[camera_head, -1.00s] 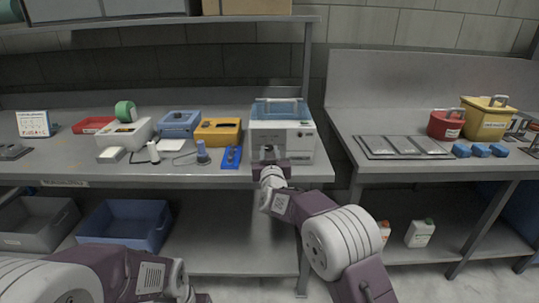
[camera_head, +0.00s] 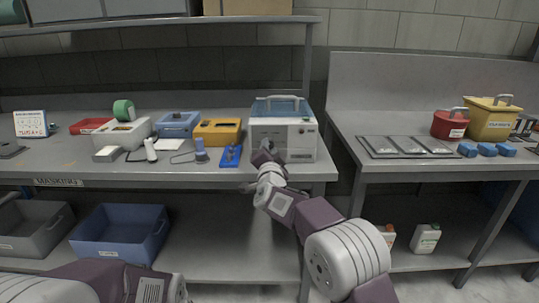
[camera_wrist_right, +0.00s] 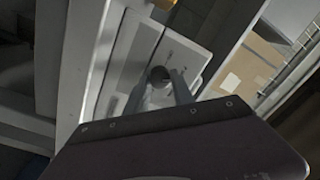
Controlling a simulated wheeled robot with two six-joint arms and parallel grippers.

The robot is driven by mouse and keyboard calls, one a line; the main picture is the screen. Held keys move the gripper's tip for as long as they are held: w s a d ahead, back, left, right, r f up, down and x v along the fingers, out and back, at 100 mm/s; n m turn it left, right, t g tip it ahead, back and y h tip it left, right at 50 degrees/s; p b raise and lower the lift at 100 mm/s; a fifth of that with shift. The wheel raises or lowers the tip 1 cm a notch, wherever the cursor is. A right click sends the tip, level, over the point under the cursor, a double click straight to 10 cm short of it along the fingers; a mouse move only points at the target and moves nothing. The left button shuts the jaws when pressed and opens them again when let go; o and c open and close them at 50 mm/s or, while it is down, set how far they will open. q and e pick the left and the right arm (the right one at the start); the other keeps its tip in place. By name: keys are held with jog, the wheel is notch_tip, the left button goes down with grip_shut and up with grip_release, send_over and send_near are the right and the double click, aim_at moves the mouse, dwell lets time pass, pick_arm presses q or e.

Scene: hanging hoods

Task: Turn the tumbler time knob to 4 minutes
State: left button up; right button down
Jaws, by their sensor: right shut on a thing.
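The tumbler (camera_head: 298,138) is a white box with a blue lid and top handle at the right end of the left bench. My right gripper (camera_head: 265,147) is at the left part of its front face. In the right wrist view, the fingers of my right gripper (camera_wrist_right: 166,88) are shut on the dark round time knob (camera_wrist_right: 159,74) on the pale front panel. The knob's markings are too small to read. In the head view the gripper hides the knob. My left arm shows at the bottom left; its gripper is out of frame.
A blue tool (camera_head: 230,156) lies left of the tumbler, with a yellow bin (camera_head: 218,131) and a blue bin (camera_head: 176,124) further left. A second bench (camera_head: 348,126) with trays and red and yellow containers stands to the right, past a gap.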

jog(key=m+b, duration=0.3)
jog(key=m, duration=0.3)
jog(key=shift+f+m, duration=0.1)
jog(key=shift+m, duration=0.3)
jog(key=m+b, duration=0.1)
jog(key=m, duration=0.4)
jog(key=shift+a+h, duration=0.1)
jog(key=shift+h, duration=0.3)
jog(key=shift+r+b, duration=0.2)
jog(key=shift+b, duration=0.1)
jog(key=c, duration=1.1)
grip_release()
jog(key=s, duration=0.4)
jog(key=s+b, duration=0.1)
jog(key=s, duration=0.4)
jog(key=shift+a+f, duration=0.1)
jog(key=shift+f, duration=0.1)
